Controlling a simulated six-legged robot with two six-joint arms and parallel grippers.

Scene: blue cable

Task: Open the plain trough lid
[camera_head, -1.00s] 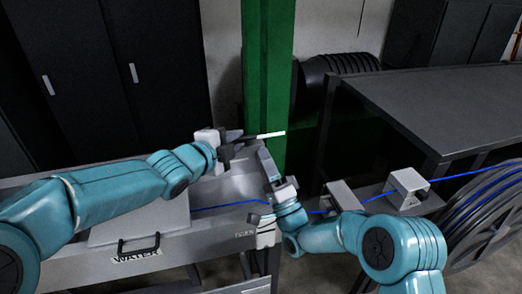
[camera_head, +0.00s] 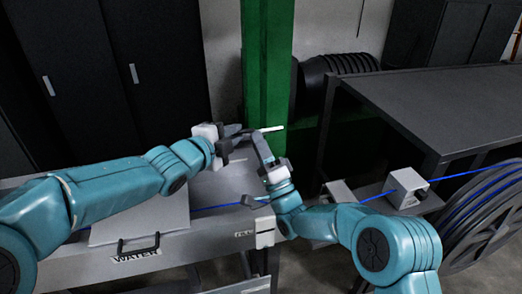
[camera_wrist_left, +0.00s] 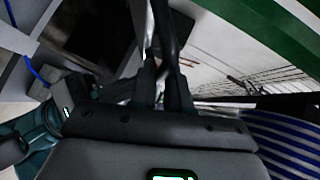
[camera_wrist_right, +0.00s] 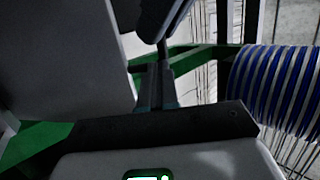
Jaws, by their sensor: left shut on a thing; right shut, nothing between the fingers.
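The grey trough (camera_head: 205,241) fills the lower left of the head view. Its closed lid marked WATER (camera_head: 140,222) has a dark handle. To the right of it is a plain grey panel (camera_head: 222,183), which seems to be the plain lid; its tilt is hard to tell. My left gripper (camera_head: 238,134) is shut on a dark bar-like part at the far edge, beside a thin white strip (camera_head: 272,129). The left wrist view shows its fingers (camera_wrist_left: 165,85) around this dark part. My right gripper (camera_head: 261,147) is shut and empty, close to the left one; it also shows in the right wrist view (camera_wrist_right: 156,85).
A green post (camera_head: 268,70) stands right behind the grippers. A blue cable (camera_head: 220,206) crosses the trough and runs right past a small grey block (camera_head: 407,188) to a reel (camera_head: 482,225). A dark table (camera_head: 440,100) stands at right, dark cabinets (camera_head: 90,80) behind left.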

